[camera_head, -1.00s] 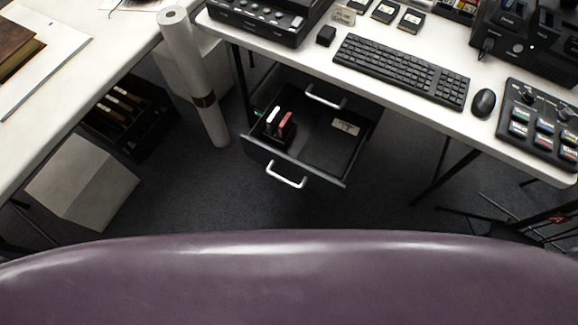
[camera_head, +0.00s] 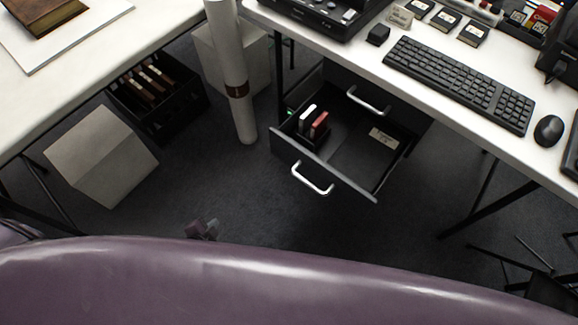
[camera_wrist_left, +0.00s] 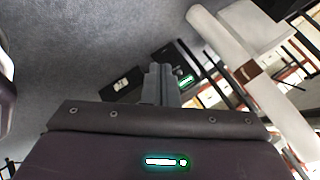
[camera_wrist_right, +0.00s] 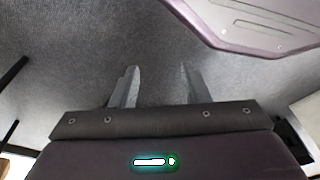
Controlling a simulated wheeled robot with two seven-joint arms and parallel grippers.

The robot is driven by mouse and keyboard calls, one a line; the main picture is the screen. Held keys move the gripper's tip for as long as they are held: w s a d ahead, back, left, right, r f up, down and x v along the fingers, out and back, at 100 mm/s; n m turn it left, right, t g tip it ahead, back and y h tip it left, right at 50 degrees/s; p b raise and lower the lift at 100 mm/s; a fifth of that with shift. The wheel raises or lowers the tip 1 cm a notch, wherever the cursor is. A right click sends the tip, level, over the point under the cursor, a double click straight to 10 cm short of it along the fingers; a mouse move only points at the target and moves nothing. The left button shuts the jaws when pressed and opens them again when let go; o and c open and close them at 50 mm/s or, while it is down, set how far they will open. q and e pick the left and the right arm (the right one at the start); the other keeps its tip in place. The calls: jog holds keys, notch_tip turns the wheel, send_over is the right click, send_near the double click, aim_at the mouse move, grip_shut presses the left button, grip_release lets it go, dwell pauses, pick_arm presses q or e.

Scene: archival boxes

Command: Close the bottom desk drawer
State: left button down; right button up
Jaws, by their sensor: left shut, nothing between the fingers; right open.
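The bottom desk drawer (camera_head: 340,160) is black and stands pulled out below the desk, with a silver handle (camera_head: 312,180) on its front. Inside lie a few upright items, one red (camera_head: 320,124), and a small pale label card (camera_head: 383,138). The upper drawer's handle (camera_head: 368,101) shows behind it; that drawer looks shut. My left gripper (camera_head: 203,229) just shows above my purple body, left of and nearer than the drawer, apart from it. In the left wrist view its fingers (camera_wrist_left: 160,84) are together and empty. My right gripper (camera_wrist_right: 158,85) is open over bare carpet.
A black crate (camera_head: 165,120) and a pale box (camera_head: 100,155) sit on the floor at left. The desk (camera_head: 400,80) holds a keyboard (camera_head: 460,84) and mouse (camera_head: 548,130). Carpet before the drawer is clear.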

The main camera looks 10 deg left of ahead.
pick_arm(q)
jog(key=w+d+r+m+t+h+b, duration=0.2)
jog(key=w+d+r+m+t+b, duration=0.15)
jog(key=w+r+m, duration=0.2)
jog(key=m+t+h+b, duration=0.3)
jog(key=m+h+b, duration=0.4)
jog(key=m+b, duration=0.1)
send_near(294, 149)
jog(key=shift+n, duration=0.25)
jog(key=b+x, duration=0.2)
jog(key=x, duration=0.3)
jog(key=shift+w+d, duration=0.2)
jog(key=shift+w, duration=0.05)
jog(key=shift+w+d, duration=0.3)
jog(key=shift+w, duration=0.25)
pick_arm(e)
jog(key=w+a+r+n+t+y, duration=0.1)
jog(key=w+a+r, duration=0.3)
jog(key=r, duration=0.3)
jog(key=w+a+r+t+y, duration=0.1)
jog(key=w+a+r+t, duration=0.1)
jog(key=r, duration=0.5)
jog(key=shift+w+a+r+n, duration=0.2)
jog(key=shift+w+a+n, duration=0.2)
jog(key=shift+w+a, duration=0.5)
pick_arm(q)
jog(key=shift+r, duration=0.1)
pick_arm(e)
jog(key=shift+r, duration=0.1)
